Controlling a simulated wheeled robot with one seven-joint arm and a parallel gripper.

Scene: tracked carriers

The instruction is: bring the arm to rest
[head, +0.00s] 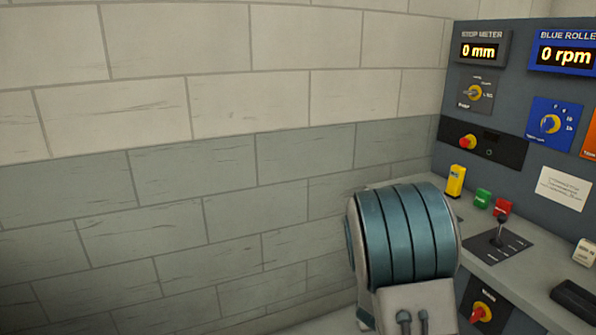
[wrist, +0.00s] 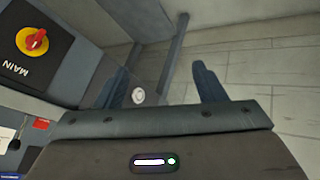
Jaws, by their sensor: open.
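My gripper (wrist: 160,66) shows in the wrist view with its two dark blue fingers wide apart. I see nothing held between them. A small pale round thing (wrist: 138,96) shows beside the left finger; I cannot tell what it is. The floor (wrist: 255,75) and the foot of a wall lie beyond the fingers. A panel marked MAIN with a red and yellow rotary knob (wrist: 32,41) is to the left of the gripper, apart from it. My gripper does not show in the head view.
The control console (head: 520,250) stands at the right, with a lever (head: 499,234), green button (head: 482,197), red button (head: 502,207) and yellow block (head: 455,181). Meters reading 0 mm (head: 479,50) and 0 rpm (head: 565,55) are above. A brick wall (head: 200,150) fills the left.

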